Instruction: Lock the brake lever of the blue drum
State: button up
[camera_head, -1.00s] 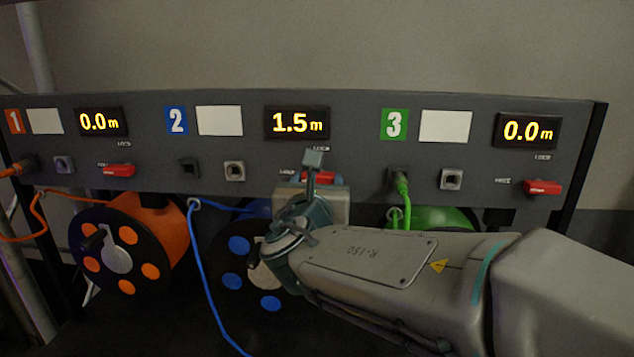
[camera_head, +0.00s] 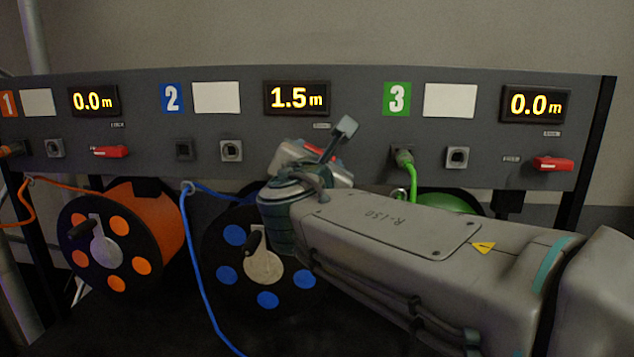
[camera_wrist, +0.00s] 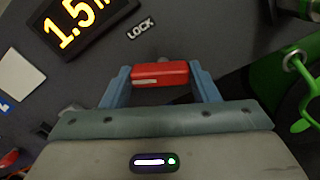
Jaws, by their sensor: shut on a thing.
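The blue drum (camera_head: 234,281) hangs below the panel section marked 2, partly hidden by my arm. Its red brake lever (camera_wrist: 160,72) is between the two blue-grey fingers of my gripper (camera_wrist: 161,78), which is shut on it. In the wrist view the lever lies level while the LOCK label (camera_wrist: 141,28) beyond it slants, so the lever is turned at an angle to the panel. In the head view only a bit of red lever (camera_head: 333,153) shows behind my gripper. Its pivot is mostly hidden.
The orange drum (camera_head: 149,223) is at left and the green drum (camera_head: 450,203) at right. Their red levers (camera_head: 110,152) (camera_head: 552,164) lie level. A blue cable (camera_head: 205,290) hangs left of my arm. A green cable (camera_head: 413,185) is plugged in close to my gripper's right.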

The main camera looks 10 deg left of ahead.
jog(key=shift+d+m+b, duration=0.15)
jog(key=shift+m+b, duration=6.15)
jog(key=shift+b, duration=0.25)
jog(key=o, duration=1)
jog(key=shift+r, duration=0.1)
